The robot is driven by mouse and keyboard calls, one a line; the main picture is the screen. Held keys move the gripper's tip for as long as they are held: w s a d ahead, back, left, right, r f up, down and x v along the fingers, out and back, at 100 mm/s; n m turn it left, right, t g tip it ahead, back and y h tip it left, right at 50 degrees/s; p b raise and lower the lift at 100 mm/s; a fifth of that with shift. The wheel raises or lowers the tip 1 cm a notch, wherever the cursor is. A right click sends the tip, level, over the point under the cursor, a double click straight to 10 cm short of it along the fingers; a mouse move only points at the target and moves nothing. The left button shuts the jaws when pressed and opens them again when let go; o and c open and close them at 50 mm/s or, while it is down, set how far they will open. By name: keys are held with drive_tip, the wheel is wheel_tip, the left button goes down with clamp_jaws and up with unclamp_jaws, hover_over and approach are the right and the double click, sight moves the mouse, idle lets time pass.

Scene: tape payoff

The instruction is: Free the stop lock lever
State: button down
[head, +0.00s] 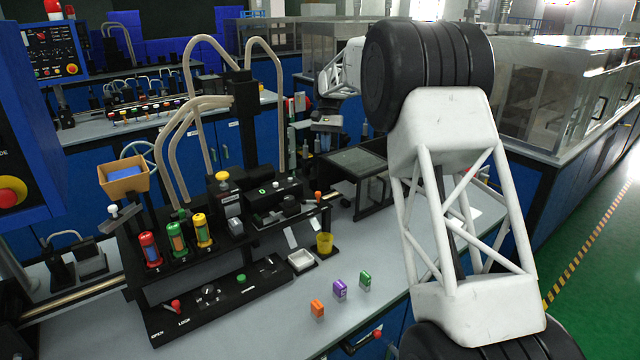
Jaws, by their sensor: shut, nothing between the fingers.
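A small red-tipped lever (176,304) stands on the black front panel (226,305) at the lower left. The words OPEN and LOCK are printed along the panel's front edge, OPEN on the left. The lever's tip is nearer to LOCK, but its exact setting is too small to tell. I take it for the stop lock lever. My gripper (323,146) is small in the picture, up and to the right of the panel, behind the bench objects. It is shut and empty, well apart from the lever.
Orange, purple and green blocks (340,290), a white tray (302,260) and a yellow cup (324,243) are on the bench.

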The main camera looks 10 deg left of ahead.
drive_tip(key=shift+w+a+f, duration=0.25)
drive_tip(key=shift+f, duration=0.15)
drive_tip(key=shift+s+a+f, duration=0.1)
drive_tip(key=shift+s+f, duration=1.15)
drive_tip(key=shift+f, duration=0.3)
drive_tip(key=shift+s+f, duration=1.25)
drive_tip(key=shift+f, duration=0.35)
drive_tip(key=shift+s+a+f, duration=0.1)
drive_tip(key=shift+s+f, duration=1.15)
drive_tip(key=shift+f, duration=0.3)
